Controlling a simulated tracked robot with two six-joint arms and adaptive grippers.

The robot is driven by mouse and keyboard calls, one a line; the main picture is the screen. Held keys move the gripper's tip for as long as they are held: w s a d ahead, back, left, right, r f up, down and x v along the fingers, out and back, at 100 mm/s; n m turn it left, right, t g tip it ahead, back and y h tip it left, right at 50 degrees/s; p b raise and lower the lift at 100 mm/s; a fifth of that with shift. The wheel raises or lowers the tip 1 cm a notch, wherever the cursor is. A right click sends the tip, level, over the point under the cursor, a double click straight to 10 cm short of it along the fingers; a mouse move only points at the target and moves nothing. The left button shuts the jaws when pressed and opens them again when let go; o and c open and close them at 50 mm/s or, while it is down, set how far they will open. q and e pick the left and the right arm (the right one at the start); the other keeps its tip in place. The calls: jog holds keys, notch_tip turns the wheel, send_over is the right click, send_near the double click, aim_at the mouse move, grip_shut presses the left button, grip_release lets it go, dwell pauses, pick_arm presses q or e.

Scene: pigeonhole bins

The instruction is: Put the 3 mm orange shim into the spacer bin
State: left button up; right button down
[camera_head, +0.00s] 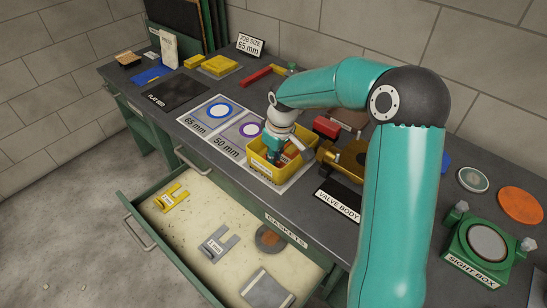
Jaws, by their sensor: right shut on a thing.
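My right arm reaches across the bench from the right. Its gripper (275,152) points down into a yellow bin (262,171) with a white label too small to read. An orange piece (290,155), likely the shim, shows at the fingers inside the bin. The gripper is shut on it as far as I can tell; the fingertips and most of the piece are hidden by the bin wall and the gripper. My left gripper is not in view.
The open gaskets drawer (190,235) holds a yellow forked shim (171,198), a grey 1 mm shim (219,243), a dark disc (268,238) and a grey plate (267,290). A brass valve body (345,158) stands right of the bin. A green sight box (484,247) stands at right.

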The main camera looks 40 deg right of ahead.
jog(key=shift+f, duration=0.15)
jog(key=c, duration=1.2)
grip_release()
notch_tip(320, 180, up, 12)
jog(key=p, duration=0.8)
jog(key=shift+p, duration=0.35)
